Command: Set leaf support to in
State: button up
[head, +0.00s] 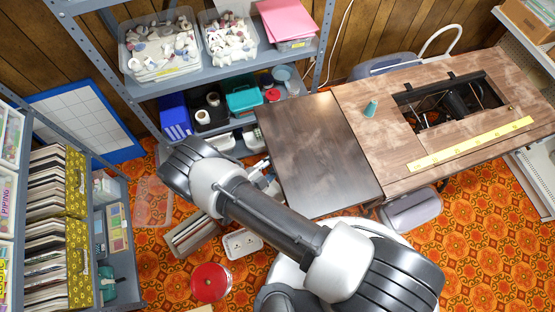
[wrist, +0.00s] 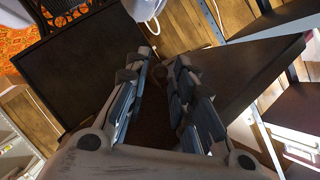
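The leaf (head: 318,150) is a dark brown wooden panel, level and joined to the left side of the sewing table (head: 372,128) in the head view. The leaf support is hidden under the leaf in the head view, and I cannot identify it surely in the wrist view. In the wrist view my gripper (wrist: 162,62) has its two fingers apart, with a dark brown surface showing between them. One dark panel (wrist: 85,65) lies to the upper left and another dark panel (wrist: 235,80) to the right. My arm hides most of the gripper in the head view, at the leaf's left edge.
A metal shelf with bins (head: 165,72) stands behind the leaf. A teal thimble-like piece (head: 371,108) and a yellow ruler (head: 470,143) lie on the table.

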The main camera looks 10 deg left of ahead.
jog(key=v, duration=1.1)
jog(key=shift+s+a, duration=0.15)
jog(key=shift+s, duration=0.1)
